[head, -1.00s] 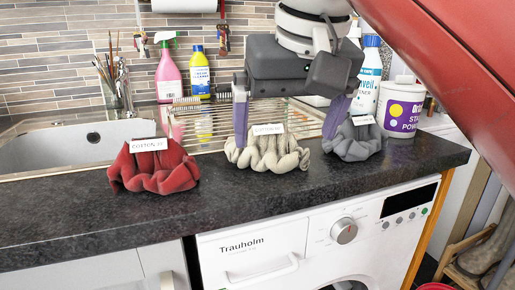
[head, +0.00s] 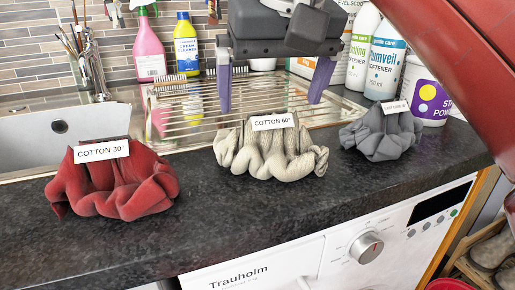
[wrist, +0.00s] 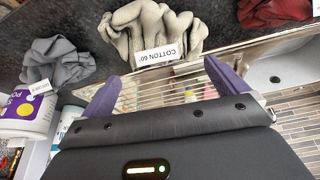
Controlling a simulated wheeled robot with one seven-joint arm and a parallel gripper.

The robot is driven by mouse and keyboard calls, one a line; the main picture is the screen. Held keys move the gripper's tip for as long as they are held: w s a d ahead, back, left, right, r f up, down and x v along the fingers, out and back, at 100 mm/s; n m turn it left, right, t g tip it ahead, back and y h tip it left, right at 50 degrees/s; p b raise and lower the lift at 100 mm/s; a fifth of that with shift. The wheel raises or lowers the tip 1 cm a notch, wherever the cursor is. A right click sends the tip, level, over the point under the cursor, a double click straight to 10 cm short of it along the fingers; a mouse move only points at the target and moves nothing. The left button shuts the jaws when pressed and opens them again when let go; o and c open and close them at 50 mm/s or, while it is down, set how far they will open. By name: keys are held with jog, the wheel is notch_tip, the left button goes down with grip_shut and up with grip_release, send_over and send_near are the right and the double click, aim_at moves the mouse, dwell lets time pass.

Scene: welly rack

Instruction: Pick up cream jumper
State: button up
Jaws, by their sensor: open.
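The cream jumper (head: 268,155) lies bunched on the dark worktop between the red and grey garments, with a white label reading COTTON 60° standing on it. It also shows at the top of the wrist view (wrist: 150,24). My gripper (head: 272,100) is open and empty, its two purple fingers apart. In the head view the fingers hang above and behind the jumper, over the drainer. In the wrist view my gripper (wrist: 160,85) has its fingertips short of the jumper, with a gap between. No part of the jumper is between the fingers.
A red garment (head: 112,185) lies to the left and a grey garment (head: 382,135) to the right. Behind are a metal drainer (head: 180,125), a pink spray bottle (head: 148,52), a yellow cleaner bottle (head: 187,50), white softener bottles (head: 386,58) and a powder tub (head: 428,95).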

aim_at(270, 113)
jog(key=x, duration=0.3)
jog(key=shift+d+f+b, duration=0.1)
jog(key=shift+f+b, duration=0.25)
jog(key=c, duration=1.2)
